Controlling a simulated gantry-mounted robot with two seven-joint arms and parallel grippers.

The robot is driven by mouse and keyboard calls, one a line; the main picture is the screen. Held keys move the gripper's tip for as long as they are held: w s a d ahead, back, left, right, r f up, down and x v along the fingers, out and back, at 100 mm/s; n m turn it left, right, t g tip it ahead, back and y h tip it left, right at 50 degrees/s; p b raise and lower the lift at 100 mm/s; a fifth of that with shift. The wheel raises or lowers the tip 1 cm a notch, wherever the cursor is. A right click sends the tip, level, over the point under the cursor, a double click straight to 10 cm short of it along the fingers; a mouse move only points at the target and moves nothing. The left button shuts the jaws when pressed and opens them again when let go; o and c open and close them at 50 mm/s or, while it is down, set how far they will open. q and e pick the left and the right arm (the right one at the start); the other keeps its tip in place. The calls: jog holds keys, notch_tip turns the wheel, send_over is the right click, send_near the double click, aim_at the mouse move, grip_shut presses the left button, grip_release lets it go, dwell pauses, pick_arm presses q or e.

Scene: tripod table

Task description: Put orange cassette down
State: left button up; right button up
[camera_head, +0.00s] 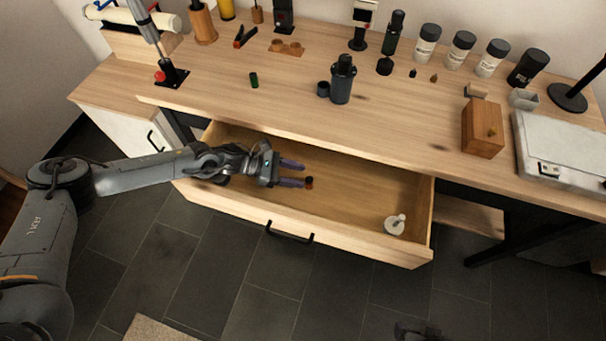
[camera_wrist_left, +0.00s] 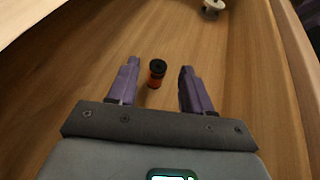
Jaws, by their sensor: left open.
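The orange cassette (camera_head: 309,183) is a small orange cylinder with a black cap, inside the open drawer (camera_head: 370,190). In the left wrist view the cassette (camera_wrist_left: 156,74) appears upright on the drawer floor, between the lines of the two purple fingers near their tips, with gaps on both sides. My left gripper (camera_head: 303,175) is open, empty and inside the drawer, its fingers pointing right. In the head view the cassette is by the tip of the nearer finger; I cannot tell whether they touch. A dark part at the bottom edge may be my right gripper (camera_head: 416,331).
A white knobbed object (camera_head: 395,224) lies at the drawer's right end. The drawer front has a black handle (camera_head: 289,233). On the tabletop above are a black grinder-like cylinder (camera_head: 342,80), a wooden box (camera_head: 482,127) and several jars. The drawer's middle is clear.

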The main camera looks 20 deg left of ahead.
pick_arm(q)
jog(key=p+v, duration=0.1)
jog(key=v, duration=0.8)
jog(key=shift+p, duration=0.3)
jog(key=shift+a, duration=0.1)
